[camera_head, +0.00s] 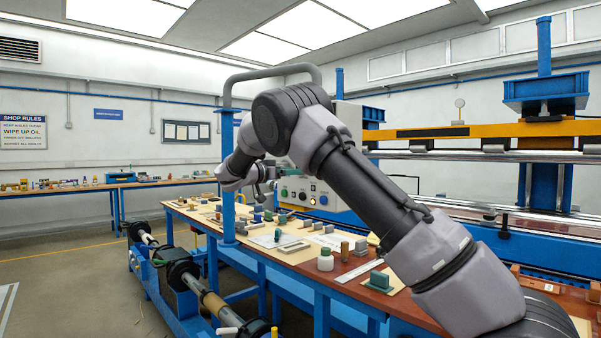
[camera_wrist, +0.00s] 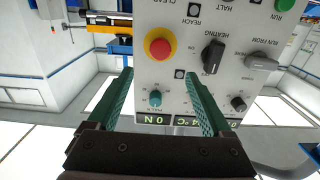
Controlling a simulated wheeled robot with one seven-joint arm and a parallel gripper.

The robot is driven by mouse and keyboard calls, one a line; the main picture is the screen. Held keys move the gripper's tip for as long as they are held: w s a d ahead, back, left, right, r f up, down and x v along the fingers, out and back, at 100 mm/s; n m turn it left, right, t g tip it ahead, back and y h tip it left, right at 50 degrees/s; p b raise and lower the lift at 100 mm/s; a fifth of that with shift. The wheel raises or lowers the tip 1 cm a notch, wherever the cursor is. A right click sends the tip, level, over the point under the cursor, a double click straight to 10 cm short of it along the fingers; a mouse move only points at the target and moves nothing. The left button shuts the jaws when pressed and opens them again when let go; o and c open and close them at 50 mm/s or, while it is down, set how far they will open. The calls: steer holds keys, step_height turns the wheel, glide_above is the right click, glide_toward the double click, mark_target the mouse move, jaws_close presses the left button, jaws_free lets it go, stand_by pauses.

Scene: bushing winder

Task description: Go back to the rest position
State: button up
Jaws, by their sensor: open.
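My arm reaches up from the lower right in the head view and bends back down to the wrist. My gripper (camera_head: 266,186) is beside the grey control panel (camera_head: 322,196), small and partly hard to make out there. In the wrist view my gripper (camera_wrist: 159,75) is open, with two green ribbed fingers and nothing between them. The control panel (camera_wrist: 215,25) fills the middle of that view, upside down.
A blue-framed workbench (camera_head: 290,257) with several small parts runs below my arm. A blue post with a grey top bar (camera_head: 227,180) stands close to my wrist. A winding shaft (camera_head: 205,300) lies at the lower left. Open floor (camera_head: 70,280) is at the left.

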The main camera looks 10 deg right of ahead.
steer(key=shift+s+a, duration=0.1)
steer(key=shift+a, duration=0.05)
steer(key=s+d+g+y, duration=0.3)
steer(key=s+d+g, duration=0.3)
steer(key=d, duration=0.8)
steer(key=s+d+n+y, duration=0.2)
steer(key=s+d+y, duration=0.35)
steer(key=s, duration=0.65)
steer(key=s+a+f+n+t+y, duration=0.1)
steer(key=s+y, duration=0.3)
steer(key=s, duration=0.9)
steer(key=s+a+f+n+t+y, duration=0.1)
steer(key=s+a+n+y, duration=0.1)
steer(key=s, duration=1.2)
steer(key=shift+s+a+f+n+t+y, duration=0.2)
steer(key=shift+f+n+t+y, duration=0.15)
steer(key=shift+n+y, duration=0.6)
